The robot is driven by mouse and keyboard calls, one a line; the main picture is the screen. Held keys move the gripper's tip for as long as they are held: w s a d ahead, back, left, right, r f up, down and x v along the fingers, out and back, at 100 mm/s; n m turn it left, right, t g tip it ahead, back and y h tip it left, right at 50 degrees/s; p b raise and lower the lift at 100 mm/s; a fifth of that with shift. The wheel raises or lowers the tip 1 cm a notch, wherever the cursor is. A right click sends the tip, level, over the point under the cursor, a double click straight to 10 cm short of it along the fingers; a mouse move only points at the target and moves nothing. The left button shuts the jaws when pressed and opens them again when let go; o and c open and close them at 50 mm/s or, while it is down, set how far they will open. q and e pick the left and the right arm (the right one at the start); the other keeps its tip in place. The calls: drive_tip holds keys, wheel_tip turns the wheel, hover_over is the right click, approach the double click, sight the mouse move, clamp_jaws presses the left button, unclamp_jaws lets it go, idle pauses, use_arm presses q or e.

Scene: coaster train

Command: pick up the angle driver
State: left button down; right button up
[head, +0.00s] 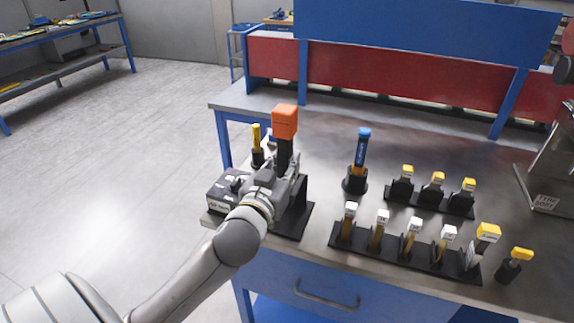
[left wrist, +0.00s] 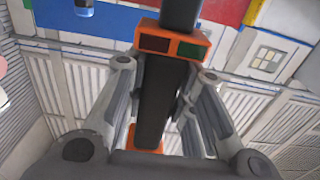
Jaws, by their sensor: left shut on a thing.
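The angle driver, as I take it, is the upright tool with an orange block (head: 285,122) on top and a black body. In the left wrist view its black body (left wrist: 160,100) stands between the fingers, with an orange collar (left wrist: 172,42) bearing a red and a green patch. My left gripper (head: 280,182) is shut on the black body below the orange block. A black stand (head: 292,222) shows under the gripper on the table's left end. The gripper hides the tool's lower part, so I cannot tell if it still touches the stand. My right gripper is not in view.
A yellow-topped tool (head: 257,142) stands close behind my gripper, and a dark box (head: 222,192) lies left of it. A blue-topped tool (head: 361,150) stands to the right. Black racks (head: 400,252) hold several white- and yellow-topped pieces. The table (head: 325,132) is clear toward the back.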

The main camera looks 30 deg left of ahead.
use_arm(q)
drive_tip(key=b+v, duration=0.1)
drive_tip(key=v, duration=0.3)
drive_tip(key=shift+s+r, duration=0.1)
drive_tip(key=shift+r, duration=0.05)
drive_tip(key=p, duration=0.9)
approach(282, 167)
drive_tip(key=a+v, duration=0.1)
drive_tip(key=v, duration=0.2)
drive_tip(key=shift+s+d+r, duration=0.2)
drive_tip(key=shift+s+d, duration=0.65)
drive_tip(key=shift+s, duration=0.1)
drive_tip(key=c, duration=1.8)
unclamp_jaws()
clamp_jaws()
